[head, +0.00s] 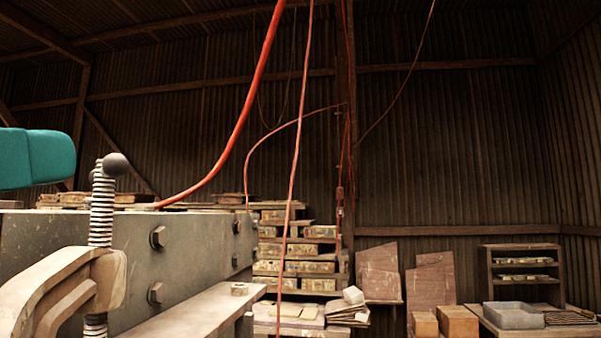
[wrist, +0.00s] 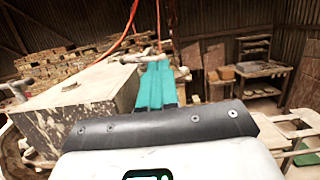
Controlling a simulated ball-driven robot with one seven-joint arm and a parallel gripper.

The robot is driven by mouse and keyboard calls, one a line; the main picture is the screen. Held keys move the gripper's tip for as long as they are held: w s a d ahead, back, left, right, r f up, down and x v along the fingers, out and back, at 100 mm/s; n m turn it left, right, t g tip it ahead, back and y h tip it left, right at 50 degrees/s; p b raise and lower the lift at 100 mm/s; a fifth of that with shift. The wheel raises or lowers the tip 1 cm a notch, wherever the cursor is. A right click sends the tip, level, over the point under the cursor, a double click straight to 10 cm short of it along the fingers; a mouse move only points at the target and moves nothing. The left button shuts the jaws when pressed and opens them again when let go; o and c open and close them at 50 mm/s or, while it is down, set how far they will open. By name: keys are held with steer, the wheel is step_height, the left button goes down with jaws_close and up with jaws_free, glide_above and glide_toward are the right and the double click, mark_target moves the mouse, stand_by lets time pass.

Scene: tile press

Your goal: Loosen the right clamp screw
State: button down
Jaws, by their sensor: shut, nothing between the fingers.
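A clamp screw (head: 102,206) stands upright at the left in the head view, a pale threaded rod with a dark ball-ended handle (head: 116,166) at its top. It passes through a worn C-shaped clamp (head: 108,278) beside the grey press block. I cannot tell for sure that this is the right clamp screw. In the wrist view my gripper (wrist: 156,68) has its two teal fingers together, empty, pointing away past the block's right side. A pale bar-like fitting (wrist: 140,58) shows by the fingertips, partly hidden. Teal parts of mine show at the head view's left edge, left of the screw.
The grey press block (head: 175,250) with large bolts fills the left; it also shows in the wrist view (wrist: 60,125). Orange hoses (head: 255,85) hang from above. Stacked tiles (head: 300,268), leaning boards (head: 378,272) and a shelf (head: 520,255) stand behind.

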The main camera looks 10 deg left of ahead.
steer(key=shift+w, duration=0.15)
stand_by(0.5)
steer(key=shift+w+d+b, duration=0.15)
steer(key=shift+w+b, duration=1.25)
steer(key=shift+w, duration=1.25)
steer(key=shift+s, duration=0.1)
steer(key=s+b, duration=0.2)
steer(key=s, duration=0.9)
steer(key=shift+a+b, duration=0.3)
steer(key=shift+a, duration=0.1)
steer(key=shift+s, duration=0.1)
